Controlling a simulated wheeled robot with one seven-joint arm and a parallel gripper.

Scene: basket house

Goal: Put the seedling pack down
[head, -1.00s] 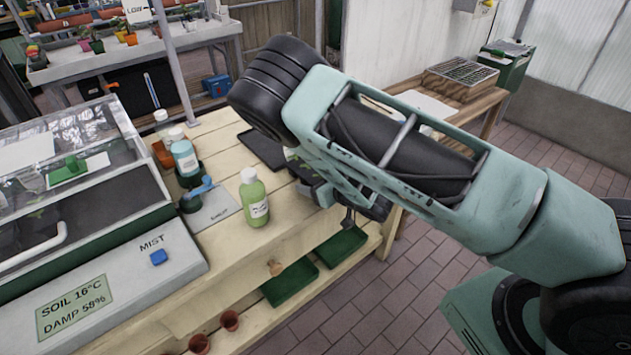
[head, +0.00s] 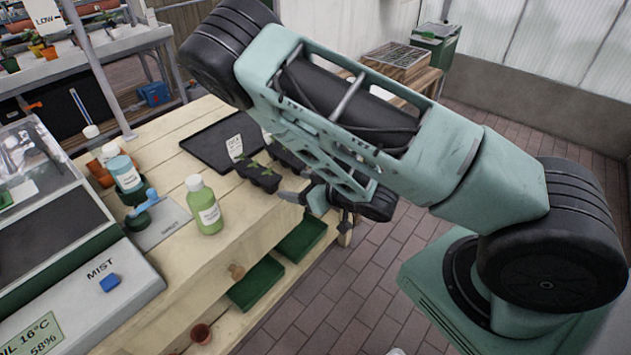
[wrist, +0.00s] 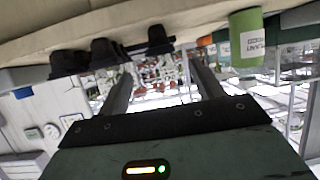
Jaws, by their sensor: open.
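The seedling pack (head: 259,177), dark cells with small green seedlings and a white tag, stands upright on the pale wooden bench (head: 235,213), next to the black tray (head: 206,143). Part of it is hidden behind my arm. My gripper (head: 298,197) is open at the bench's right edge, just right of the pack and apart from it. In the wrist view the scene is upside down; the pack's black cells (wrist: 105,50) show at the upper left, outside my open fingers (wrist: 162,88). Nothing is between the fingers.
Green trays (head: 257,283) lie on the lower shelf. The brick floor to the right is clear.

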